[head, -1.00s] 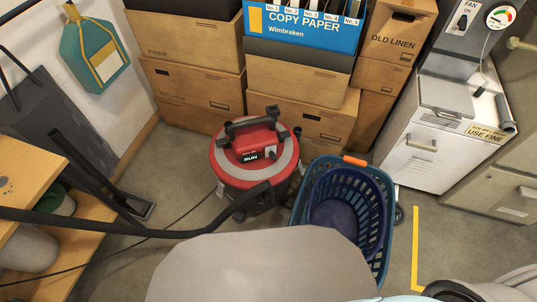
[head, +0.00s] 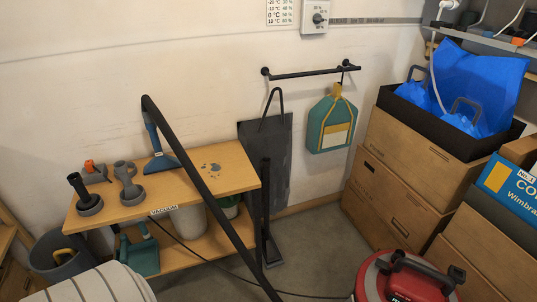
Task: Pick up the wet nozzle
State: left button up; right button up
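Several vacuum nozzles stand on the wooden bench at the left of the head view. No readable label shows which is the wet nozzle; the teal one's wide flat mouth may fit. Neither of my grippers is in view.
A black hose (head: 205,191) slants across the bench front. The red vacuum (head: 402,279) stands on the floor at lower right, before stacked boxes (head: 389,199). A dark bin (head: 64,257) stands left. A teal dustpan-like piece (head: 140,254) is on the lower shelf (head: 194,249).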

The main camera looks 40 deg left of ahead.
aim_at(161, 162)
jog(key=u, duration=2.6)
jog(key=i, duration=0.6)
jog(key=z, duration=2.55)
jog(key=i, duration=0.5)
jog(key=u, duration=1.35)
